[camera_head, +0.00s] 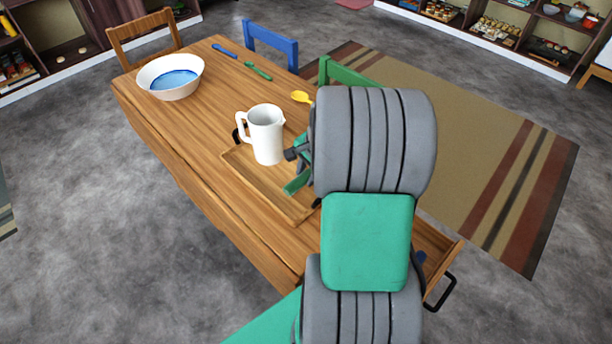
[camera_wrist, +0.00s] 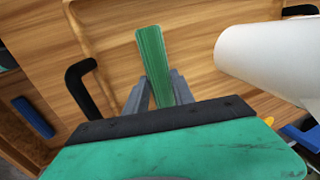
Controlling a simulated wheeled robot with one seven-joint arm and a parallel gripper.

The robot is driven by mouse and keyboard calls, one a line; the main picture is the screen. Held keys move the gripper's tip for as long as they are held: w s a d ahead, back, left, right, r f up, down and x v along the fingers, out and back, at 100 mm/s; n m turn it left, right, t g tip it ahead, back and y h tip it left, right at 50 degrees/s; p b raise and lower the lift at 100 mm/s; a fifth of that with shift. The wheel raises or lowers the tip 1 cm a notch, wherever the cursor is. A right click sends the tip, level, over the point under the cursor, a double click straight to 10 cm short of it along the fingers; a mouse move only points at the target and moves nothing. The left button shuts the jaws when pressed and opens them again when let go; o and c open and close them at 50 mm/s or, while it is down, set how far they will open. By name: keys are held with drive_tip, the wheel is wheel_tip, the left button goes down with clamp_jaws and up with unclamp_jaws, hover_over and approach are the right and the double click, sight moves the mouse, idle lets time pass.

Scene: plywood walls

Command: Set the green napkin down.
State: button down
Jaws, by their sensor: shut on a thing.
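The green napkin (camera_wrist: 152,60) is a narrow strip held upright between the fingers of my gripper (camera_wrist: 160,90) in the wrist view. In the head view the napkin (camera_head: 296,185) shows just left of my arm, over the wooden tray (camera_head: 262,188) on the table. My gripper (camera_head: 297,160) is shut on it and mostly hidden behind my arm in the head view. I cannot tell whether the napkin touches the tray.
A white pitcher (camera_head: 267,135) stands on the tray close beside my gripper. A white bowl (camera_head: 171,77), a blue utensil (camera_head: 225,51), a green one (camera_head: 258,71) and a yellow spoon (camera_head: 301,97) lie farther along the wooden table (camera_head: 195,120). An open drawer (camera_head: 436,252) is at the near end.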

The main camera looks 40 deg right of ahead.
drive_tip(key=shift+f, duration=0.55)
drive_tip(key=c, duration=1.3)
unclamp_jaws()
drive_tip(key=shift+c, duration=0.2)
drive_tip(key=v, duration=1.2)
drive_tip(key=s+a+r+n, duration=0.1)
drive_tip(key=s+a+n, duration=0.1)
drive_tip(key=a+n, duration=0.6)
drive_tip(key=s+a+r+n, duration=0.1)
drive_tip(key=s+a+n, duration=0.2)
drive_tip(key=a+n, duration=0.5)
drive_tip(key=a, duration=0.6)
drive_tip(key=shift+n+p, duration=0.3)
